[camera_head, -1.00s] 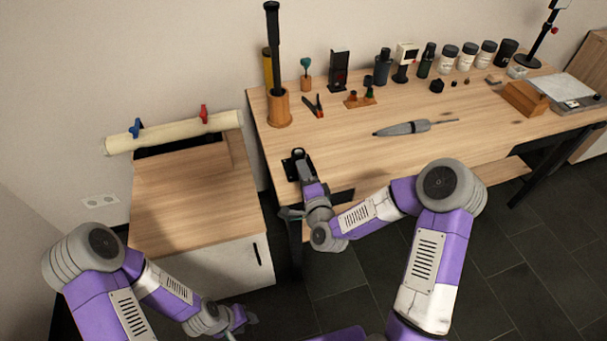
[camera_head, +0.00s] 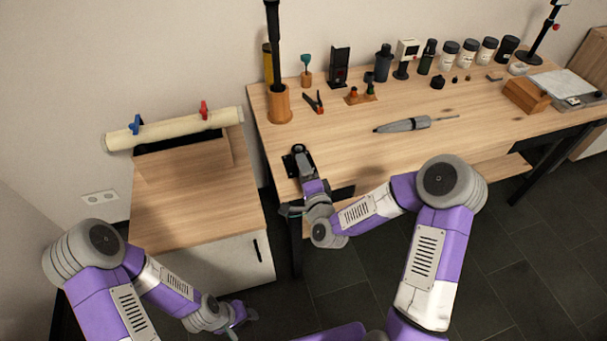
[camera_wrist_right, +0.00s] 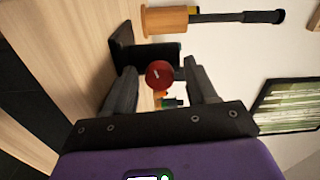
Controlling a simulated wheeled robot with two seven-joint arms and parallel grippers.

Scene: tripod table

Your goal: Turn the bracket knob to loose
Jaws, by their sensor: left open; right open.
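The black bracket (camera_head: 292,163) stands at the near left corner of the workbench, partly hidden by my right gripper (camera_head: 306,176). In the right wrist view, the bracket (camera_wrist_right: 140,52) lies behind a round red knob (camera_wrist_right: 159,74) with a short white mark on its face. The knob sits between the two fingers of my right gripper (camera_wrist_right: 160,84), which are open with visible gaps on both sides. I cannot tell how deep the knob is between them. My left gripper (camera_head: 240,316) is open and low, in front of the cabinet, away from the bracket.
A wooden holder (camera_head: 279,106) with a dark rod stands behind the bracket. A wooden cabinet (camera_head: 190,215) with a box and a cream roll (camera_head: 175,129) stands at left.

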